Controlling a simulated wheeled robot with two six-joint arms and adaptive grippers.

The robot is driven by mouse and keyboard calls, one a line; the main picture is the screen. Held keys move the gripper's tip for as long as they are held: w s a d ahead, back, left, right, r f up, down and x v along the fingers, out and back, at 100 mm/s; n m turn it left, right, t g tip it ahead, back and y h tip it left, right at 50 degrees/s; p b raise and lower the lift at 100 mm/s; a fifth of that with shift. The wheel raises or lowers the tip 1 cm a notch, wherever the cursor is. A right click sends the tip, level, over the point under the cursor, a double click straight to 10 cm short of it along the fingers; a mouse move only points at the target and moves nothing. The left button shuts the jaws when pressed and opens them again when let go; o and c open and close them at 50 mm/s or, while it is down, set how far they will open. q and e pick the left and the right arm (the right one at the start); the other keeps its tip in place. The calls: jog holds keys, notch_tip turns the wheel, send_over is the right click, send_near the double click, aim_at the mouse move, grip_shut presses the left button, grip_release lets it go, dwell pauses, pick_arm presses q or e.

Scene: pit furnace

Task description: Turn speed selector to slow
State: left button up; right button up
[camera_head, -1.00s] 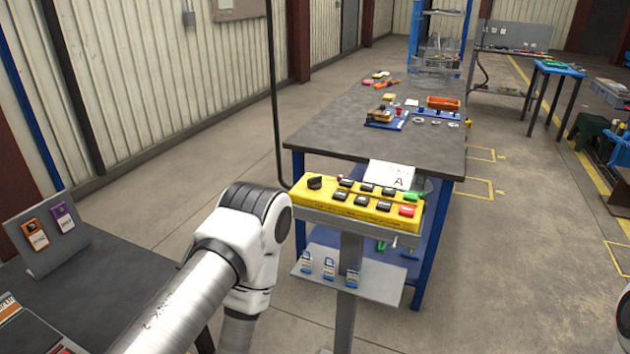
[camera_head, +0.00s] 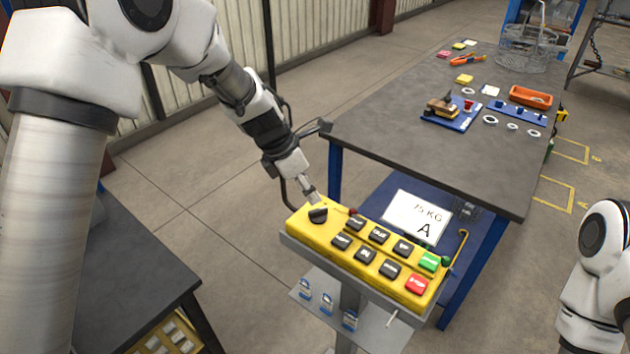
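The speed selector is a black rotary knob (camera_head: 318,215) at the left end of a yellow control box (camera_head: 300,228). My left gripper (camera_head: 315,200) points down at the knob from above and behind it, with its tip very close to the knob. I cannot tell whether it touches the knob. The fingers are small in this view, so their opening cannot be made out. My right arm shows at the lower right edge, but its gripper is out of view.
The box carries several black buttons, a green button (camera_head: 430,262) and a red button (camera_head: 417,284). It stands on a grey post with a shelf (camera_head: 375,318). A grey-topped workbench (camera_head: 400,130) stands behind, with a white card marked A (camera_head: 416,218) near it. A dark table (camera_head: 140,260) is at lower left.

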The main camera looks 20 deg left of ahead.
aim_at(318, 209)
pick_arm(q)
notch_tip(318, 209, down, 3)
jog(key=shift+d+f+m, duration=0.1)
jog(key=shift+d+m, duration=0.05)
jog(key=shift+m, duration=0.15)
jog(key=x, duration=0.3)
jog(key=shift+w+d, duration=0.1)
jog(key=shift+w, duration=0.25)
jog(key=shift+w+d+f, duration=0.15)
jog(key=shift+w+f, duration=0.05)
jog(key=shift+f, duration=0.05)
jog(key=shift+s+r, duration=0.1)
jog(key=shift+s, duration=0.25)
jog(key=shift+c, duration=1.4)
grip_shut()
